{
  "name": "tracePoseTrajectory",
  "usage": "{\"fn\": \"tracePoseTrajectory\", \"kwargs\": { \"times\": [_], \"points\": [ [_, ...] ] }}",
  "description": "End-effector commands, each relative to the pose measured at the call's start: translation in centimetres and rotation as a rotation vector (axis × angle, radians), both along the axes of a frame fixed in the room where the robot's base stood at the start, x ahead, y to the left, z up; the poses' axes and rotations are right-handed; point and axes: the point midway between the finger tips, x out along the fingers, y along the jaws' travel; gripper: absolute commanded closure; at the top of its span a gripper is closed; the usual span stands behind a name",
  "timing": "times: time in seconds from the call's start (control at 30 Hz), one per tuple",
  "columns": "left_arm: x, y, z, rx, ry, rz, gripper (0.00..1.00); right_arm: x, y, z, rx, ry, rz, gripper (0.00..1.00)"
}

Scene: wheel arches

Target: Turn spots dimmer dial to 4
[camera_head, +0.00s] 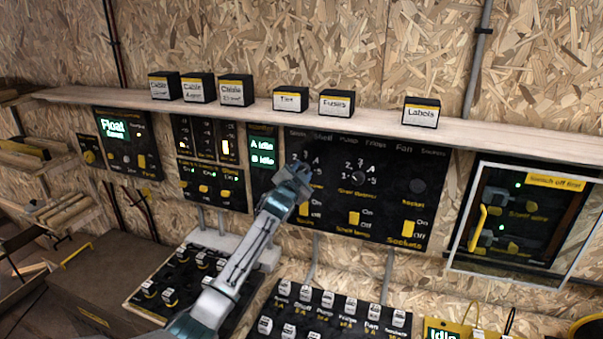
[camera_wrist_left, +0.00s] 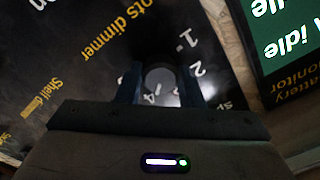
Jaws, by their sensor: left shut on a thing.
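The spots dimmer dial is a round grey knob (camera_wrist_left: 160,78) on a black panel (camera_head: 390,205). In the left wrist view it sits between my left gripper's two fingers (camera_wrist_left: 160,85), which are shut on it. The yellow "spots dimmer" label (camera_wrist_left: 85,35) and the numbers 1, 2 and 4 show around it. I cannot make out where the dial points. In the head view my left gripper (camera_head: 296,178) is at the panel's left part and hides this dial. My right gripper is not in view.
A second dial (camera_head: 358,177) with its own numbers is to the right on the same panel, above yellow switches (camera_head: 353,218). A battery monitor screen (camera_head: 262,152) is close left of the gripper. A shelf (camera_head: 290,105) with small labelled boxes runs above. A clear-framed cover (camera_head: 460,225) stands right.

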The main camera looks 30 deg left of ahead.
Motion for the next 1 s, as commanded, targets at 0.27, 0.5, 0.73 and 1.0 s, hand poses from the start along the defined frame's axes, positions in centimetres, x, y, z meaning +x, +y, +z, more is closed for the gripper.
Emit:
{"fn": "tracePoseTrajectory", "kwargs": {
  "times": [0.27,0.5,0.73,1.0],
  "points": [
    [0.0,0.0,-0.1,-0.001,0.001,0.0,0.44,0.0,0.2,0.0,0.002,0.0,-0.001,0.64],
    [0.0,0.0,0.0,-0.001,0.0,0.0,0.44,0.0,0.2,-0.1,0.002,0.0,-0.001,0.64],
    [-1.7,-0.4,-0.4,0.003,0.0,-0.001,0.44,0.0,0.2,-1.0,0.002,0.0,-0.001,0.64],
    [-6.3,-1.6,-0.6,0.003,0.001,-0.001,0.44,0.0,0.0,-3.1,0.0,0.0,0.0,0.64]
  ]
}}
